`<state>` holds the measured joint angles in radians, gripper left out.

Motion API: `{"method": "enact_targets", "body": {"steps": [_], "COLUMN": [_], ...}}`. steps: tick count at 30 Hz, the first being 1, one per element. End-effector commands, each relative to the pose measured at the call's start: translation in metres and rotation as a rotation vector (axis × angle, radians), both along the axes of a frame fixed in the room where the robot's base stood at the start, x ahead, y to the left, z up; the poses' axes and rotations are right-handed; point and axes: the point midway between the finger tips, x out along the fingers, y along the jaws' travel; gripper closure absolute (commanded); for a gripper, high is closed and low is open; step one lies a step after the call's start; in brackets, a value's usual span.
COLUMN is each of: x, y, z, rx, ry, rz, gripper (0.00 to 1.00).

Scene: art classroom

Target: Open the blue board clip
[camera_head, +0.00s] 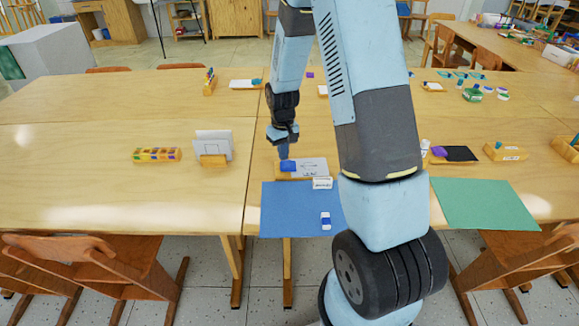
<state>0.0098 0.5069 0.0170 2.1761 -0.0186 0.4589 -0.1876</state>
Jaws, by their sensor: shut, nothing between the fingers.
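The blue board clip (288,166) sits at the left end of a white card or paper (310,167) on the table, just behind the blue mat. My gripper (284,152) points straight down directly over the clip. Its fingertips are together, with nothing seen between them. The tips are at or just above the clip's top; I cannot tell whether they touch it. The clip looks closed, but it is too small to be sure.
A blue mat (285,215) holds a blue-and-white eraser (326,221). A small white block (322,184) lies at its back edge. To the left stand a card holder (213,160) and a paint box (157,155). A green mat (485,204) lies right. The left tabletop is mostly clear.

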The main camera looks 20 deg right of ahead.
Motion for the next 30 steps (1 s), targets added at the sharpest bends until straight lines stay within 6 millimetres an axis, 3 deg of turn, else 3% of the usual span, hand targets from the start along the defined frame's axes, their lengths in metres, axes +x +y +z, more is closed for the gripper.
{"method": "enact_targets", "body": {"steps": [18,30], "x": [0.000,0.000], "y": [0.000,0.000], "z": [0.038,0.041], "rx": [0.000,0.000], "ry": [-0.001,0.000], "rz": [0.000,0.000], "gripper": [1.00,1.00]}}
